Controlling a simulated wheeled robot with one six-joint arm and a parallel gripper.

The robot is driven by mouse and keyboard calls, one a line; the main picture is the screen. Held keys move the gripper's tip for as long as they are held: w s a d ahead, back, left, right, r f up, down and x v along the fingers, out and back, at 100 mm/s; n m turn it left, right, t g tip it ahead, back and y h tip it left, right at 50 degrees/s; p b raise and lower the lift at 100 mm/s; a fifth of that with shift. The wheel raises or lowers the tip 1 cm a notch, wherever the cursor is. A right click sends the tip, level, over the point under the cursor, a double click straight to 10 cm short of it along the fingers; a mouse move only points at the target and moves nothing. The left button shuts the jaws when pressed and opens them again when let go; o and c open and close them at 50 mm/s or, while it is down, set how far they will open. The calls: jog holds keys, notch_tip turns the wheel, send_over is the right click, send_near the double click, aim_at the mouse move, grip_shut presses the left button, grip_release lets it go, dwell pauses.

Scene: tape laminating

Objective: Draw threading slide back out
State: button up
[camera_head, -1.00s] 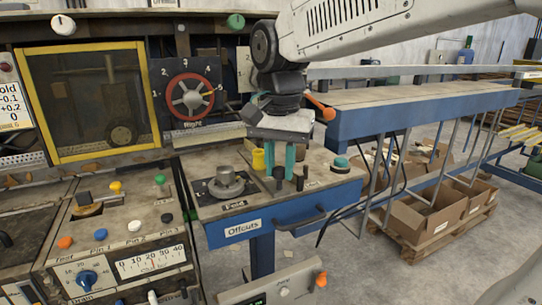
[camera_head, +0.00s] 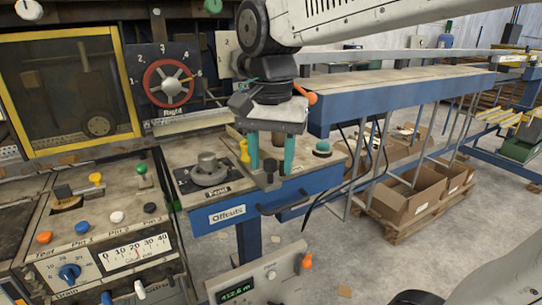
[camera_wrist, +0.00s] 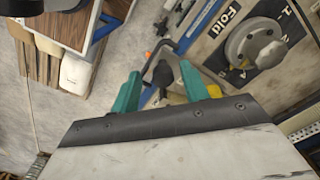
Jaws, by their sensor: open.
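My gripper (camera_head: 271,160) hangs above the worktop beside the fold dial, its two teal fingers apart. A small black knob on a short post (camera_head: 270,173) stands between or just behind the fingers; no label on it is readable, so I cannot tell if it is the threading slide's handle. In the wrist view, the dark knob (camera_wrist: 163,74) shows between the open fingertips of my gripper (camera_wrist: 158,92), and I see no clear contact. The slide's track is hidden by my gripper and the worktop clutter.
The fold dial (camera_head: 208,168) is left of my gripper, with a yellow knob (camera_head: 244,151) close to it. A green button (camera_head: 322,149) is to the right. Below are the Offcuts drawer front (camera_head: 227,213) and its black handle (camera_head: 285,203).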

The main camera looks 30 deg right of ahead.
notch_tip(320, 180, up, 8)
jog(key=shift+f, duration=0.1)
dwell(0.6)
jog(key=s+d+f+n+t, duration=0.1)
jog(key=s+d+f+n, duration=0.2)
jog(key=s+f+n, duration=0.6)
jog(key=s+f, duration=0.3)
jog(key=f, duration=0.3)
jog(key=shift+s+f, duration=0.2)
jog(key=shift+s, duration=0.1)
